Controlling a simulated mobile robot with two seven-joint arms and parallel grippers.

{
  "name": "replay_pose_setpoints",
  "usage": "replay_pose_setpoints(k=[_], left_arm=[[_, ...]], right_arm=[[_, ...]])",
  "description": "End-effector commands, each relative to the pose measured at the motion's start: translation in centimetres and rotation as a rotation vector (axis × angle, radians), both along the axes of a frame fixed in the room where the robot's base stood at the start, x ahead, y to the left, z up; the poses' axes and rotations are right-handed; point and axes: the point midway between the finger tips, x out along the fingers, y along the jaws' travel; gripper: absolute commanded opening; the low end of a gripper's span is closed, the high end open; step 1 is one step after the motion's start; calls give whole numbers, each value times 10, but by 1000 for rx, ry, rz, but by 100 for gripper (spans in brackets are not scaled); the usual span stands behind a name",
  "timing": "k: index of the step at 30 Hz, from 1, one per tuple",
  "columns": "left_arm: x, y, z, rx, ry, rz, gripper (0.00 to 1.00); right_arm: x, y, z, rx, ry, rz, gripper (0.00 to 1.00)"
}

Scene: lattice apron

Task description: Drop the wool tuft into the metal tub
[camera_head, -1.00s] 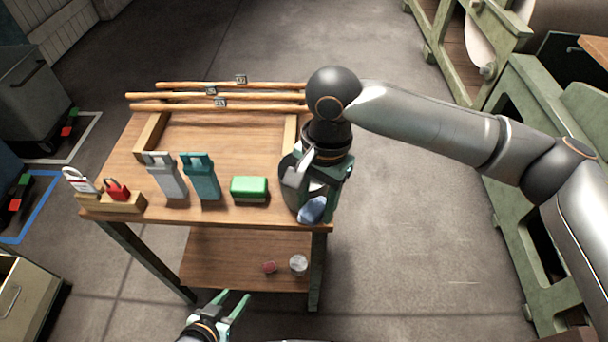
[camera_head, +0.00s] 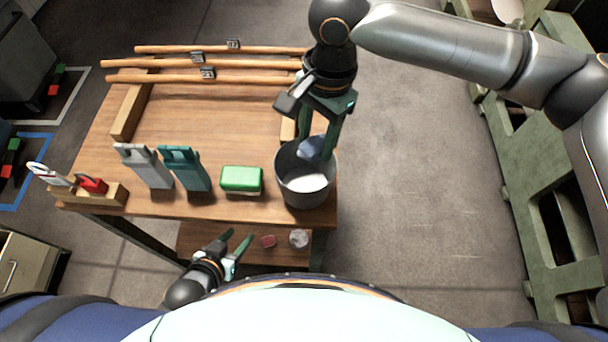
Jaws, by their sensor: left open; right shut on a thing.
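The wool tuft (camera_head: 311,147) is a pale blue lump between the fingers of my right gripper (camera_head: 317,150). That gripper is shut on it and points down over the back part of the metal tub (camera_head: 288,192). The tub is a grey round bucket, upright at the table's front right corner, and something white lies inside it. The tuft overlaps the tub's back rim in the picture; I cannot tell how far above or inside the rim it is. My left gripper (camera_head: 238,241) is open and empty, in front of the table's front edge.
On the wooden table (camera_head: 215,125) stand a green-topped block (camera_head: 241,180), a teal clip-like piece (camera_head: 187,170), a grey one (camera_head: 146,167) and a wooden holder (camera_head: 110,195) with padlocks. Numbered poles (camera_head: 200,64) lie at the back. Small items sit on the lower shelf.

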Motion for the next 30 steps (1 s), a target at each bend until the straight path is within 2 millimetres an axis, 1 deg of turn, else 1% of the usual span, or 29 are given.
replay_pose_setpoints(k=[1,3,6,9,12,20,21,27,29,30], left_arm=[[0,0,-11,0,0,0,50],[0,0,-21,0,0,0,50],[0,0,-34,0,0,0,50],[0,0,-42,0,0,0,50],[1,0,-44,0,-1,0,50],[2,0,-42,1,-4,0,50],[2,0,-42,1,-4,0,50],[2,0,-42,1,-4,0,50],[3,0,-42,1,-4,0,50],[3,0,-42,1,-4,0,50]], right_arm=[[0,0,-12,-1,0,-1,0],[1,0,-21,0,-1,-1,0],[0,0,-30,-1,-1,0,0],[0,0,-36,0,0,0,0],[0,0,-38,1,-1,0,0],[0,0,-36,0,0,0,0],[0,0,-36,0,0,0,56],[0,0,-36,0,0,0,78],[0,0,-36,0,0,0,85],[0,0,-36,0,0,0,86]])
